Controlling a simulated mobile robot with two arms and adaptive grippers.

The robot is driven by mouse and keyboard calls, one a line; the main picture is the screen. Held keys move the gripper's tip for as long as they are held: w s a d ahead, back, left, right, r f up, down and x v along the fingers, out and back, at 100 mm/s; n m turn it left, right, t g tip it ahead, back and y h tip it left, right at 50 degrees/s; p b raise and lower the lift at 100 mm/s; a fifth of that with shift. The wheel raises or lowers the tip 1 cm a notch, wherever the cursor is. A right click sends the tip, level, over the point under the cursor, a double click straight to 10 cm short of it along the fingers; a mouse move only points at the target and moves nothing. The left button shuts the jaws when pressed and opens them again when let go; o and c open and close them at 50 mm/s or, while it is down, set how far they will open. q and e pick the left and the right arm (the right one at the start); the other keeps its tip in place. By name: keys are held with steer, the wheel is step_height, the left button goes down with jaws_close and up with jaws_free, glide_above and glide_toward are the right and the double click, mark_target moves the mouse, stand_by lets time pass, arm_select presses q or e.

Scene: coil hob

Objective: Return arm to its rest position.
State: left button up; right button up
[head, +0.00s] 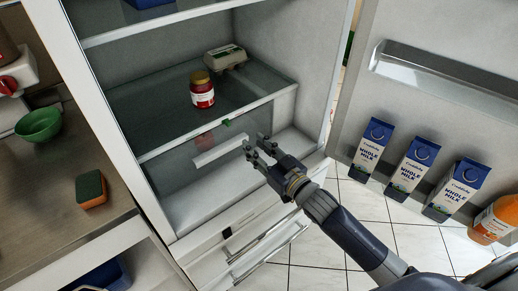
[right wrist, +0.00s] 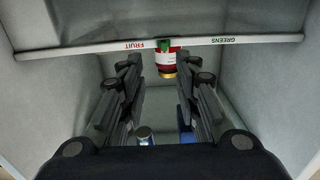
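My right gripper (head: 258,147) reaches in from the lower right in the head view. It is in front of the open fridge, near the front of the lower glass shelf. Its two fingers are apart with nothing between them in the head view. The right wrist view also shows the right gripper (right wrist: 158,82) with its fingers spread and a gap between them. A red jar with a gold lid (head: 202,90) stands on the glass shelf beyond the gripper, apart from it. The jar also shows in the right wrist view (right wrist: 167,58). My left gripper is not in view.
The fridge door (head: 420,115) stands open at right, holding several milk cartons (head: 409,164) and an orange bottle (head: 494,220). An egg carton (head: 225,57) sits at the shelf's back. A green bowl (head: 39,124) and sponge (head: 91,188) rest on the left counter.

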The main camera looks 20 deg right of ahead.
steer(key=shift+s+d, duration=0.15)
steer(key=shift+s, duration=0.3)
steer(key=s+d+f+m+g+h, duration=0.2)
steer(key=s+f+g+h, duration=0.35)
steer(key=s+f, duration=0.5)
steer(key=s+d+f+g, duration=0.1)
steer(key=s+f+g, duration=0.2)
steer(key=s+g, duration=1.1)
steer(key=s+f+t, duration=0.2)
steer(key=s+f, duration=0.1)
steer(key=f, duration=0.9)
steer(key=s+f+t, duration=0.3)
steer(key=s+f, duration=0.1)
steer(key=f, duration=0.9)
steer(key=s+d+f+g, duration=0.1)
steer(key=s+d+f, duration=0.2)
steer(key=s+f, duration=1.4)
steer(key=shift+s+f+h, duration=0.15)
steer(key=shift+f+h, duration=0.1)
steer(key=shift+h, duration=0.1)
